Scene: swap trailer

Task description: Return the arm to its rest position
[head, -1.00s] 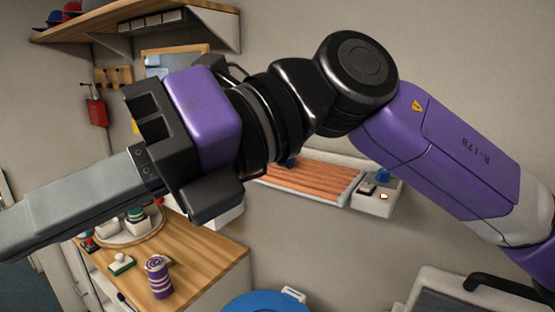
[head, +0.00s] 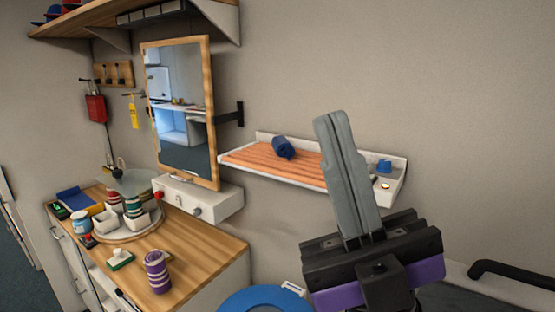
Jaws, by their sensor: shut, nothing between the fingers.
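My gripper (head: 335,122) is at the lower right of the head view, its two long grey fingers pointing up and slightly left. The fingers lie together, shut, with nothing seen between them. Its black and purple body is below the fingers, and the rest of my arm is mostly out of view. The fingers appear in front of the wall shelf and cover part of it.
A wall shelf (head: 393,195) with an orange slatted mat holds a rolled blue cloth (head: 283,147). A framed mirror (head: 185,125) stands left of it. The wooden counter (head: 205,250) holds a purple striped roll (head: 158,272) and a round tray with containers. A blue round object (head: 262,302) is below.

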